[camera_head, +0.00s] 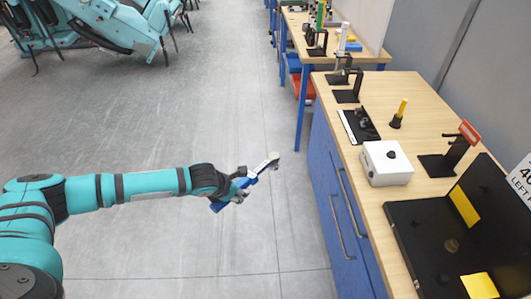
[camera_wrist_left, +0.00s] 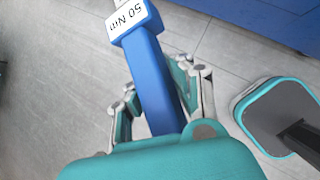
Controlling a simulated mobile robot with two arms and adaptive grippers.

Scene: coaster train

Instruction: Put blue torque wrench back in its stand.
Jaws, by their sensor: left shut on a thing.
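The blue torque wrench (camera_head: 247,182) is held in my left gripper (camera_head: 241,186), out over the open floor to the left of the workbench. It is tilted, with its silver head end up and to the right. In the left wrist view its blue handle (camera_wrist_left: 151,82) with a white "50 Nm" label passes between the fingers of my left gripper (camera_wrist_left: 160,98), which is shut on it. Black stands are on the bench: one with a red tag (camera_head: 447,156) and one farther back (camera_head: 348,84). Which belongs to the wrench I cannot tell. My right gripper is not in view.
The wooden workbench (camera_head: 420,100) has blue drawers facing the floor. On it are a white box (camera_head: 386,163), a yellow-handled tool (camera_head: 399,114) and an open black case (camera_head: 440,235). A second bench (camera_head: 363,54) stands behind. The floor around the gripper is clear.

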